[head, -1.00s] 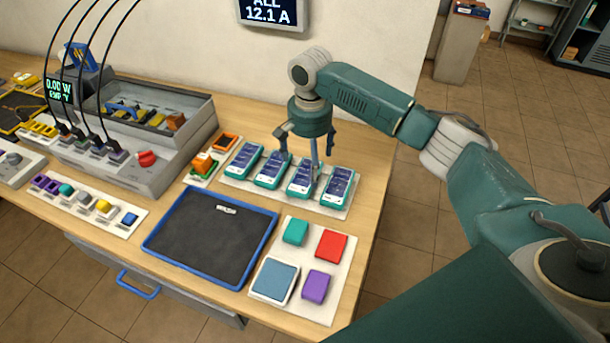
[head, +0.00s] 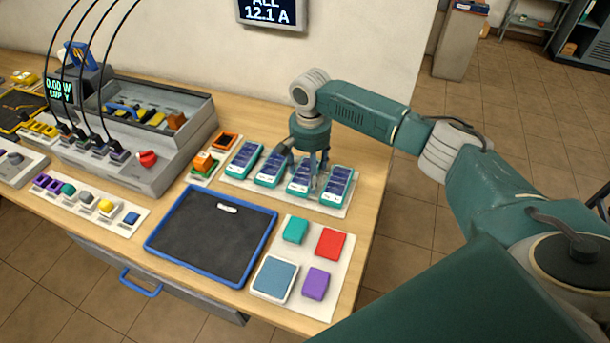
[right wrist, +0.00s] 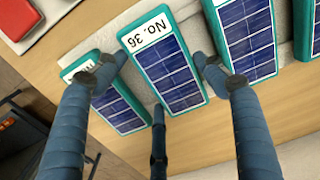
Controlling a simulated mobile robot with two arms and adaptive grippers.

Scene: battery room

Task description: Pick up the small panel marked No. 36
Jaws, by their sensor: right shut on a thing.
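The small panel No. 36 (right wrist: 165,62) has a teal case, dark blue cells and a white label. In the head view it is the third from the left (head: 303,178) in a row on a pale strip. My right gripper (head: 309,166) comes down over it from above. In the right wrist view the gripper's fingers (right wrist: 158,82) are around it, one on each long side and a third at the end away from the label. They are shut on it. It appears still level with its neighbours on the strip. My left gripper is not in view.
Similar panels stand close on both sides: one to the right (head: 338,186) and two to the left (head: 272,167). A blue-rimmed dark tray (head: 148,248) and a white board (head: 338,262) with coloured blocks lie in front. The table's right edge is near.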

